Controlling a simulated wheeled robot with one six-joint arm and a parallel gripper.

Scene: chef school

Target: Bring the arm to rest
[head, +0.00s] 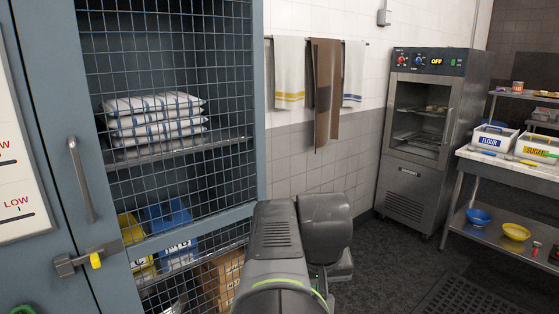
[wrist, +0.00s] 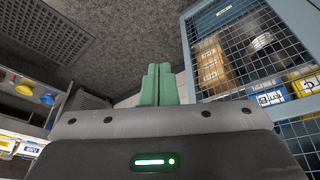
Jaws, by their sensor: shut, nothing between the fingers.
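My gripper (wrist: 158,84) shows in the wrist view as two green fingers side by side, pressed together with nothing between them. The fingers point up in that picture, with dark floor beyond them and the wire-mesh cabinet to their right. In the head view my grey arm rises from the bottom middle in front of the cabinet's right edge; the gripper itself is hidden there.
The blue-grey mesh cabinet (head: 261,150) with folded cloths (head: 155,115) stands close on the left. Towels (head: 290,75) hang on the wall. A steel oven cabinet (head: 413,165) and a worktable (head: 515,168) stand right. Dark floor (head: 385,265) lies open between.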

